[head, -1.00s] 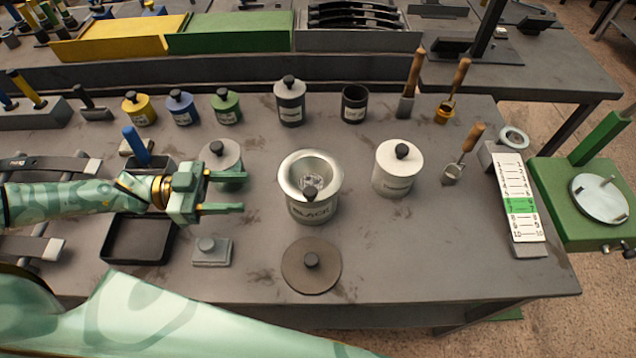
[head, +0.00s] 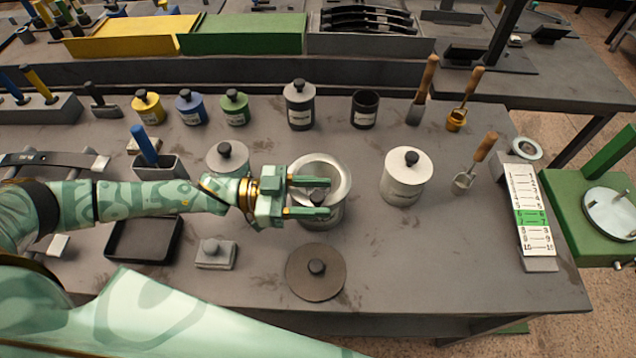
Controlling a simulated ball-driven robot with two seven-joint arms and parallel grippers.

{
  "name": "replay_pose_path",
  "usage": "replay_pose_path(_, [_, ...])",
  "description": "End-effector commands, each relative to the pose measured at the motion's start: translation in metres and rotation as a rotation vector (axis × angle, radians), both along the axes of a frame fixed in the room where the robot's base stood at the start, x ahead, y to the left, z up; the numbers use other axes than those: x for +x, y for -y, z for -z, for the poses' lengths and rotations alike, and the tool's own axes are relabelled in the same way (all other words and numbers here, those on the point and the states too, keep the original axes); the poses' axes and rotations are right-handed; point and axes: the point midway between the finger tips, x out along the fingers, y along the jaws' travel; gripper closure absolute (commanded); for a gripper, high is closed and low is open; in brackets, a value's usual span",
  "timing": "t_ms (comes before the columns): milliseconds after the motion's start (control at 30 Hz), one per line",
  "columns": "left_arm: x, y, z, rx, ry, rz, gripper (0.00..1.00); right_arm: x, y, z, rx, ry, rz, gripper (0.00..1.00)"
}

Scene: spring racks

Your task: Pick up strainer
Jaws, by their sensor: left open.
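The strainer (head: 318,167) looks like the silver, wide-rimmed bowl set in the top of a pot near the middle of the table. In the earlier frame its centre has a mesh-like pattern and a dark knob shows at its near side. My left gripper (head: 328,197) is open and over the near part of the bowl, its two fingers pointing right. My right gripper is not in view.
A white lidded jar (head: 405,178) stands to the right and a grey lidded jar (head: 227,158) to the left. A brown round lid (head: 316,277) lies in front. A dark tray (head: 143,241) is at the left. Several small jars line the back. The front right of the table is clear.

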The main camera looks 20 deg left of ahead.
Motion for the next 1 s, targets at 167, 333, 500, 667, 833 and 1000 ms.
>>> replay_pose_path(167, [0.006,0.020,0.000,-0.001,0.001,0.001,0.51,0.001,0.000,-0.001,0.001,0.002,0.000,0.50])
replay_pose_path(333, [0.006,0.021,0.000,0.001,0.001,0.000,0.51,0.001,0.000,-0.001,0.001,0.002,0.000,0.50])
replay_pose_path(500, [0.006,0.021,0.000,0.001,0.001,0.000,0.82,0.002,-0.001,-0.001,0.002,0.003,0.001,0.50])
replay_pose_path(667, [0.006,0.021,0.000,0.000,0.001,0.000,1.00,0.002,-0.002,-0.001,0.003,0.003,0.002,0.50])
replay_pose_path(833, [0.006,0.021,-0.001,0.000,0.001,0.000,1.00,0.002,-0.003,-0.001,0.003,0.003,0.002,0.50])
replay_pose_path(1000, [0.006,0.021,-0.010,0.001,0.002,0.000,1.00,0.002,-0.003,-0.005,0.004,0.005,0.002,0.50])
